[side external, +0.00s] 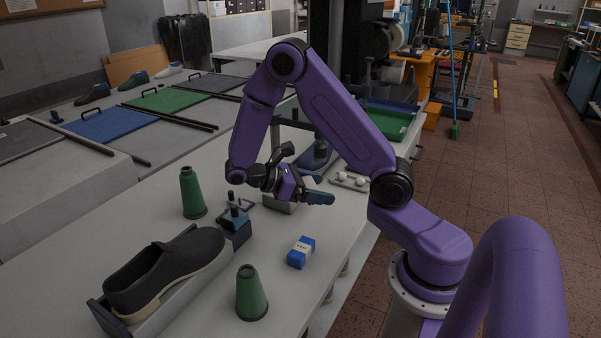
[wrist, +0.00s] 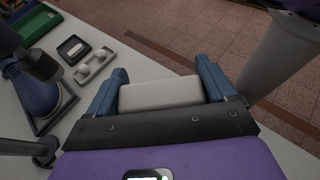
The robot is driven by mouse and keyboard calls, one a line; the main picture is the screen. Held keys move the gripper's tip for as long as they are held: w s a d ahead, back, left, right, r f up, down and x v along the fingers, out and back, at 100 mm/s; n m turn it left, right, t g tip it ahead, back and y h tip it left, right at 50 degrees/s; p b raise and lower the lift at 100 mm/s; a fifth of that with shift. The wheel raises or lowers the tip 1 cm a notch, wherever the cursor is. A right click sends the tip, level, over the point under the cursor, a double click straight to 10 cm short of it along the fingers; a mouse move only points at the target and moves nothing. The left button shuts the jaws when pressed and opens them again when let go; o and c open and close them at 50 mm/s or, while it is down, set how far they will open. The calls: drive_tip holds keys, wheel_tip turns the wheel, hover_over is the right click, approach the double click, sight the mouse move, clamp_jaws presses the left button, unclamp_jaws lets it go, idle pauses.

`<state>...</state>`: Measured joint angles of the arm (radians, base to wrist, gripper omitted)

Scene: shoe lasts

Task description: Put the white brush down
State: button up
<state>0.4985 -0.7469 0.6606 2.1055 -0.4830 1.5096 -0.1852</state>
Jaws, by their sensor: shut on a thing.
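The white brush (wrist: 160,94) shows in the wrist view as a pale, smooth block between my two blue fingers. My gripper (wrist: 161,80) is shut on it. In the side view my gripper (side external: 318,197) is above the far part of the white table, its blue fingers pointing right. The brush cannot be clearly made out there. Whether the brush touches the table cannot be told.
The white table (side external: 190,262) holds a dark shoe (side external: 165,268) on a grey stand, green cones (side external: 191,193) (side external: 251,294), a blue box (side external: 301,252) and a small dark blue device (side external: 235,226). A tray with white balls (side external: 350,181) lies behind my gripper. Bare table lies around the blue box.

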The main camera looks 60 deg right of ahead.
drive_tip(key=w+a+m+g+y, duration=0.1)
drive_tip(key=w+a+m+y, duration=0.1)
drive_tip(key=a+m+y, duration=1.3)
drive_tip(key=w+a+m+t+y, duration=0.2)
drive_tip(key=w+m+t, duration=0.2)
drive_tip(key=w, duration=0.3)
drive_tip(key=w+a+m+t+y, duration=0.2)
drive_tip(key=w+m+t+y, duration=0.1)
drive_tip(key=w, duration=0.5)
drive_tip(key=w+a+m+t+y, duration=0.3)
drive_tip(key=w+m+t, duration=0.1)
drive_tip(key=w, duration=0.3)
drive_tip(key=shift+w+f+m+t, duration=0.15)
drive_tip(key=shift+f+m+t, duration=0.2)
drive_tip(key=shift+m, duration=0.35)
drive_tip(key=w+a+f+m+t, duration=0.1)
drive_tip(key=w+a, duration=0.1)
drive_tip(key=w, duration=0.1)
drive_tip(key=w+a+f+m+t, duration=0.1)
drive_tip(key=w+a+f+t, duration=0.1)
drive_tip(key=w+a, duration=0.1)
drive_tip(key=w+a+f+m+t+h, duration=0.1)
drive_tip(key=w+a+f+m, duration=0.1)
drive_tip(key=w+a, duration=0.1)
drive_tip(key=shift+w, duration=0.5)
drive_tip(key=shift+t, duration=0.25)
drive_tip(key=shift+f, duration=3.15)
drive_tip(key=shift+f, duration=0.6)
